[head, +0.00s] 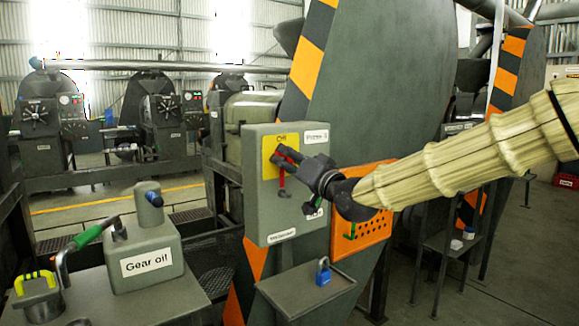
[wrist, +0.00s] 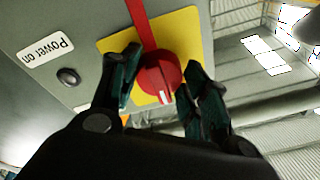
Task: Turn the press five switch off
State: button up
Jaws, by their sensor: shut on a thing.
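The press five switch is a red rotary knob (wrist: 158,76) with a white mark, on a yellow plate (wrist: 190,40). In the head view the plate (head: 270,150) reads "Off" at its top, on a grey box (head: 259,215) labelled "Press 5" (head: 316,136). A red strip of the switch (head: 282,180) hangs below my gripper (head: 287,156). In the wrist view my gripper (wrist: 163,68) has one finger on each side of the knob and is shut on it. The knob's white mark points toward the bottom of the wrist view. My fingers hide much of the knob in the head view.
A round black button (wrist: 68,77) sits near the "Power on" label (wrist: 47,47). An orange perforated panel (head: 378,205) is right of the box. A shelf (head: 305,288) with a blue padlock (head: 323,273) juts out below. A "Gear oil" can (head: 145,262) stands left.

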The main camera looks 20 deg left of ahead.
jog(key=shift+f, duration=0.2)
dwell(0.4)
jog(key=o, duration=1)
jog(key=shift+r, duration=0.1)
jog(key=shift+d, duration=0.1)
jog(key=v, duration=1.2)
